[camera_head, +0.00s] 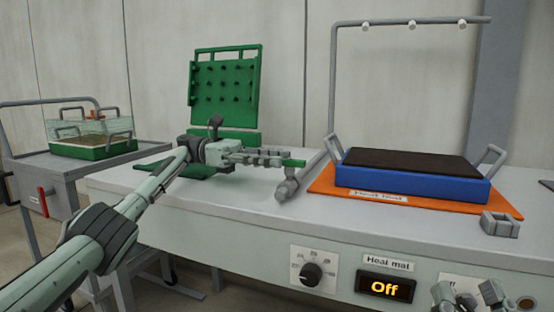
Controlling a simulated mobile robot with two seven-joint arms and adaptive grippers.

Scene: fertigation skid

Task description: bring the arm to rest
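My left gripper (280,158) reaches in from the left over the bench, in front of a green pegged board. Its fingers lie side-on and look close together. A short green piece (294,162) shows at the fingertips; I cannot tell whether it is held or lies behind them. My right gripper (468,292) shows at the bottom right edge, in front of the bench front. Its fingers are apart with nothing visible between them, and its lower part is cut off by the frame.
The green board (224,84) stands upright on the bench (240,205). A blue tray (410,187) with dark filling sits on an orange mat (335,184) under a grey overhead bar (400,22). A grey block (500,224) lies front right. A side cart (30,170) carries a clear-lidded green tray (95,150). The heat mat display (385,288) reads Off.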

